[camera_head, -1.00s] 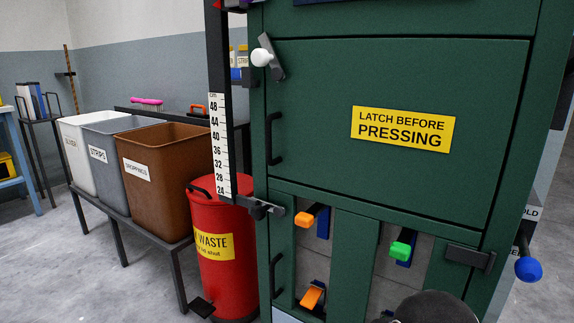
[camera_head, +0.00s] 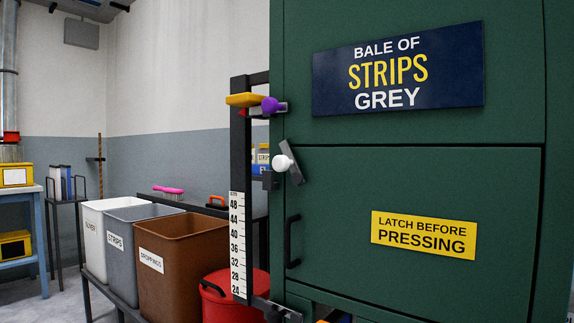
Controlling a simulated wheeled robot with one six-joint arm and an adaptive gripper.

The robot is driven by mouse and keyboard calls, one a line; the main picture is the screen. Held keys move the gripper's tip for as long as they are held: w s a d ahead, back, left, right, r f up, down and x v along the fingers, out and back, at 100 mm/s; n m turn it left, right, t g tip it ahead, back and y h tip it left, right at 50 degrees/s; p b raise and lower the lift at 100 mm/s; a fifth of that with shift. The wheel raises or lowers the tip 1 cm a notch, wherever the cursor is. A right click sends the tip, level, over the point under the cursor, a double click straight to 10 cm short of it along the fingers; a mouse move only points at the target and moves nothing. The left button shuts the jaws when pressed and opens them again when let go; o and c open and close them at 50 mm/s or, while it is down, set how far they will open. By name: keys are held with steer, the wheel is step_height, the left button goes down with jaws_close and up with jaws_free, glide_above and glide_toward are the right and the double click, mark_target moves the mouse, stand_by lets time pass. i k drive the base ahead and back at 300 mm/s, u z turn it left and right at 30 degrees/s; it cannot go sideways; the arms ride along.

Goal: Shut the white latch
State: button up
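The white latch (camera_head: 284,163) is a white round knob on a short grey bar. It sits at the upper left edge of a green door (camera_head: 450,260) on the green press. The bar is tilted, with its upper end left of its lower end. The door looks flush with the press front, and a black handle (camera_head: 292,242) is on its left side. A yellow sign (camera_head: 424,234) on the door reads "LATCH BEFORE PRESSING". My gripper is not in view.
A purple knob (camera_head: 270,105) and a yellow piece (camera_head: 245,99) are above the latch by a black post with a scale (camera_head: 238,246). White (camera_head: 92,235), grey (camera_head: 113,245) and brown (camera_head: 170,275) bins and a red waste can (camera_head: 235,295) stand at left.

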mark_target(281, 163)
steer(key=u, duration=0.2)
steer(key=k, duration=0.6)
steer(key=u, duration=0.65)
steer(key=k, duration=0.75)
steer(key=u, duration=0.6)
steer(key=i, duration=1.3)
steer(key=z, duration=0.8)
